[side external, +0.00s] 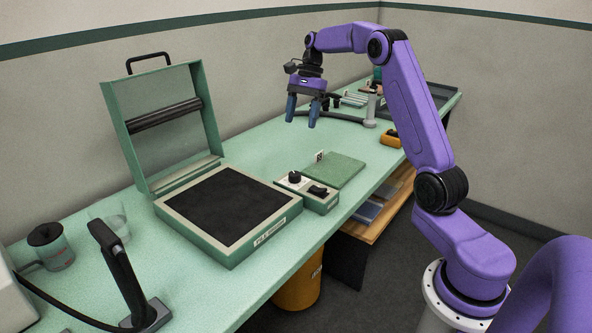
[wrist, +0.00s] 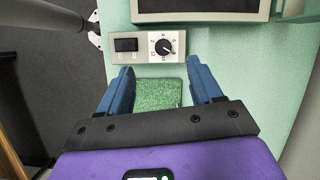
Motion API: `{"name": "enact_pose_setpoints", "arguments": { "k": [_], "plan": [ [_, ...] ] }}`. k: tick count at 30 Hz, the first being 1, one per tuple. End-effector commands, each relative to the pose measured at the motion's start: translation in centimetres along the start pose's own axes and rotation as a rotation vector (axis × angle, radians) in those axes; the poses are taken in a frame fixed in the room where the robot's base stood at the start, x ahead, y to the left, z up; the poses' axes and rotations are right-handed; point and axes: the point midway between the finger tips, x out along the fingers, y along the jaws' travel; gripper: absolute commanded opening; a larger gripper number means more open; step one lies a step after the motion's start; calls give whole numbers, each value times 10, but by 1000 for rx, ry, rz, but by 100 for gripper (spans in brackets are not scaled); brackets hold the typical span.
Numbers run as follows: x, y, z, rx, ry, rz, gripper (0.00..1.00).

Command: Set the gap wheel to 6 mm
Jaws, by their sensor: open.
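The gap wheel (side external: 294,177) is a round black knob on a pale control box at the front right of the press. In the wrist view the wheel (wrist: 163,47) sits on a white dial with small numbers around it; its setting is too small to read surely. A black rectangular switch (wrist: 126,45) is beside it on the same box. My gripper (side external: 302,118) is open and empty, well above the table. In the wrist view my gripper (wrist: 160,66) has its blue fingers spread, with the wheel just beyond the fingertips.
The press (side external: 225,205) has its lid (side external: 165,120) raised behind it. A green tufted pad (side external: 337,169) lies behind the control box. A black-handled tool (side external: 120,270), a mug (side external: 50,247) and a clear cup (side external: 115,220) stand at the left. Small items crowd the far end.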

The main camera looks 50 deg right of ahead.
Motion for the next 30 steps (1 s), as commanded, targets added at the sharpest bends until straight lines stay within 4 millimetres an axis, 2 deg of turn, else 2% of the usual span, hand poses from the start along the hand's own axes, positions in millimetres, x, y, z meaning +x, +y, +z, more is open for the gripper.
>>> {"name": "enact_pose_setpoints", "arguments": {
  "k": [1, 4, 11, 17, 30],
  "plan": [
    [-4, 1, -13, 49, -9, -12, 65],
    [-9, 4, -30, 117, -20, -28, 65],
    [-5, 6, -39, 153, -28, -35, 65],
    [23, 6, -37, 151, -28, -33, 65],
    [106, 3, -35, 150, -27, -32, 65]
  ]
}}
